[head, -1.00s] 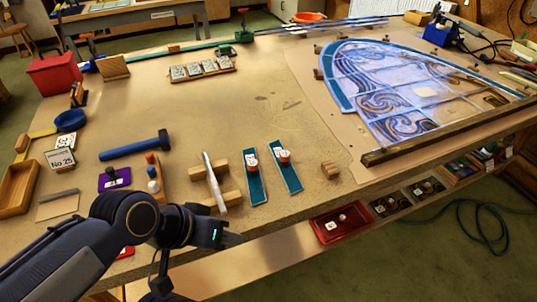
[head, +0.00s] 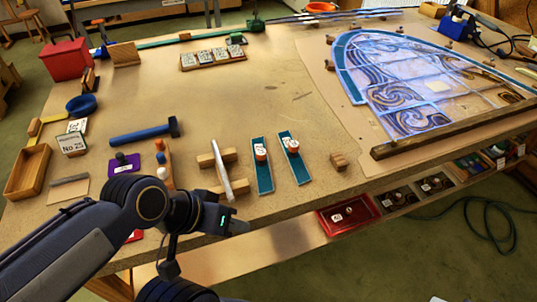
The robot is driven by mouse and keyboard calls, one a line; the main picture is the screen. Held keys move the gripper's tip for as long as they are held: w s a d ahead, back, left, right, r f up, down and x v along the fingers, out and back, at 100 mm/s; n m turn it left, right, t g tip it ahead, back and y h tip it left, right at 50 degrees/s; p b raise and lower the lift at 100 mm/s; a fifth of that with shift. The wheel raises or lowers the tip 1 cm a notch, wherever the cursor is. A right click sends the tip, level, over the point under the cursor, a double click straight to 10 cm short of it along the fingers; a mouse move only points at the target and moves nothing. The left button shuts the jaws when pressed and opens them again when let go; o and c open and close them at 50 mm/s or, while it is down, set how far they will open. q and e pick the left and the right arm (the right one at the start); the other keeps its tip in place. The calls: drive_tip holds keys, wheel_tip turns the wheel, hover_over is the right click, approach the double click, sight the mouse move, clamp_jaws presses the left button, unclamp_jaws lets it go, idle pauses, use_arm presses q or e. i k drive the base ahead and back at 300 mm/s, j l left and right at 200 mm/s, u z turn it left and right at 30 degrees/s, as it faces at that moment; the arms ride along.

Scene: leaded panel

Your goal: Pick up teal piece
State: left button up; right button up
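Two narrow teal pieces lie side by side near the table's front edge: a left one (head: 265,178) and a right one (head: 301,171). Each carries a round orange-brown knob with a white label. My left gripper (head: 240,226) is at the front edge, below and left of the left teal piece and apart from it. Its fingers are small and seen from behind, so their opening is unclear. I see nothing held in it. My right gripper is not in view.
A silver-bladed tool (head: 222,172) rests on wooden blocks left of the teal pieces. A small wooden block (head: 338,162) sits to their right. The leaded panel (head: 425,85) lies at the right behind a wooden bar (head: 450,134). A red tray (head: 347,216) is below the edge. The table's middle is clear.

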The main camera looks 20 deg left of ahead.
sight(263, 177)
drive_tip(key=i+l+u, duration=0.1)
drive_tip(key=i+u, duration=0.2)
drive_tip(key=u, duration=0.2)
drive_tip(key=i+l+u, duration=0.25)
drive_tip(key=u, duration=0.2)
drive_tip(key=i, duration=0.05)
